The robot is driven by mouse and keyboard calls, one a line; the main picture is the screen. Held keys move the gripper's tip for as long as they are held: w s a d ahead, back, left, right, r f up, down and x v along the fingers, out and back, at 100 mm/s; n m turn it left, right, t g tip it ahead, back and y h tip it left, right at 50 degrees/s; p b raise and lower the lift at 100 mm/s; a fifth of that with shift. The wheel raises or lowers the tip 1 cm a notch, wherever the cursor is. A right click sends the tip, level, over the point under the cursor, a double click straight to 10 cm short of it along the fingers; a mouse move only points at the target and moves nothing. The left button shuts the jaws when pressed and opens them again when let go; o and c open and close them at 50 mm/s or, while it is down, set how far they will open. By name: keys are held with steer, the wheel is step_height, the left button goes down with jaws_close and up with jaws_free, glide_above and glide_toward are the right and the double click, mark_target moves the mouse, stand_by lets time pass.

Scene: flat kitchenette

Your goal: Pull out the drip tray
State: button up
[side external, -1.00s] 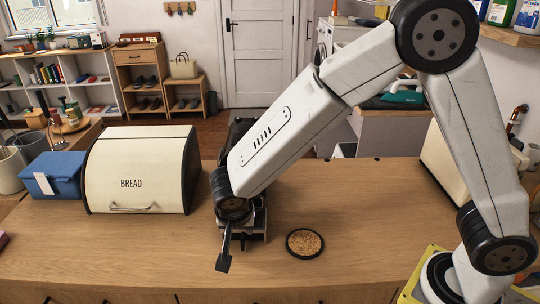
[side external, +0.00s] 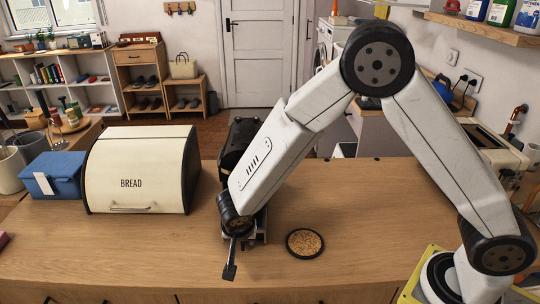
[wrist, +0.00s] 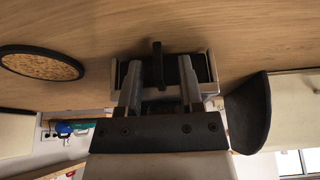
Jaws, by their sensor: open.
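The drip tray (wrist: 207,88) shows in the wrist view as a pale-rimmed, dark-centred piece at the counter. A black upright tab (wrist: 157,66), which looks like its handle, stands at its middle. My gripper (wrist: 159,61) is open, with one finger on each side of the tab. I cannot tell whether either finger touches it. In the side view the black machine (side external: 238,142) stands behind my forearm. My gripper (side external: 246,234) is low at its front there, and my wrist hides most of the tray.
A round cork mat (side external: 305,242) lies on the counter just right of my gripper. A cream bread box (side external: 135,165) stands close on the left, with a blue box (side external: 52,175) beyond it. The counter front is mostly clear.

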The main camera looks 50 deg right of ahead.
jaws_close()
stand_by(1.4)
